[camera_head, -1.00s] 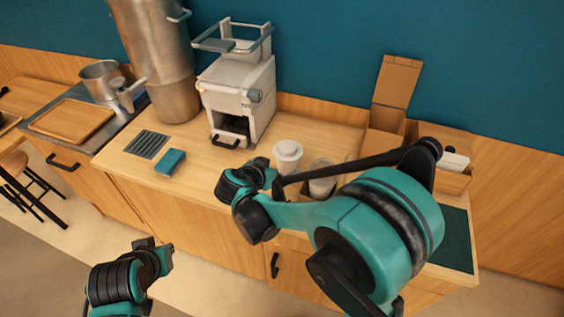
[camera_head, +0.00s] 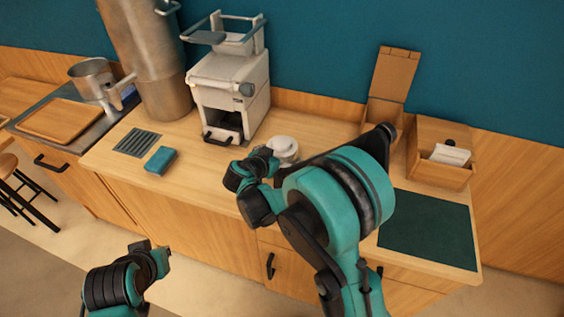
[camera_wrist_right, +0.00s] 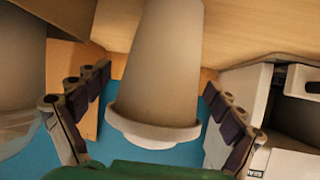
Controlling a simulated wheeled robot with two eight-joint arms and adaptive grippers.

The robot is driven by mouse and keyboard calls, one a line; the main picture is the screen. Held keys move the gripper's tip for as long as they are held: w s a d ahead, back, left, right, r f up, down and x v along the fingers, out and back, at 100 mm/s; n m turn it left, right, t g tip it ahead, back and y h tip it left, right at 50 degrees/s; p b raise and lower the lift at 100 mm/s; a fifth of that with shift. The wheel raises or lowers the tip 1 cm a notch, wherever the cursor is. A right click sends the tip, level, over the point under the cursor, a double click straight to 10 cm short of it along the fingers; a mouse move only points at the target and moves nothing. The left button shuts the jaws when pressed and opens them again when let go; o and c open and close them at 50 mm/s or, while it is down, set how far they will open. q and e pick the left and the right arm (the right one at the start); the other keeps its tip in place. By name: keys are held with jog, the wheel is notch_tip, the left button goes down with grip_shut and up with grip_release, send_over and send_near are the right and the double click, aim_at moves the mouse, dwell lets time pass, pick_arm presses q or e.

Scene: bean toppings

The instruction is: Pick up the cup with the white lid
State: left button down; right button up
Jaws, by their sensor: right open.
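The cup with the white lid (camera_head: 284,146) stands on the wooden counter in front of the white machine. In the right wrist view, which looks upside down, this pale cup (camera_wrist_right: 163,70) hangs lid-down in the picture, between the fingers. My right gripper (camera_wrist_right: 160,92) is open, with one finger on each side of the cup and visible gaps beside it. In the head view my right gripper (camera_head: 264,160) is at the cup, its fingers mostly hidden by my arm.
A second cup with a clear lid (camera_wrist_right: 18,75) is close beside one finger in the wrist view. The white machine (camera_head: 228,92) stands behind the cup. A blue sponge (camera_head: 161,160), an open wooden box (camera_head: 440,172) and a green mat (camera_head: 430,228) are on the counter.

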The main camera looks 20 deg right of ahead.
jog(key=c, duration=1)
jog(key=shift+r, duration=0.1)
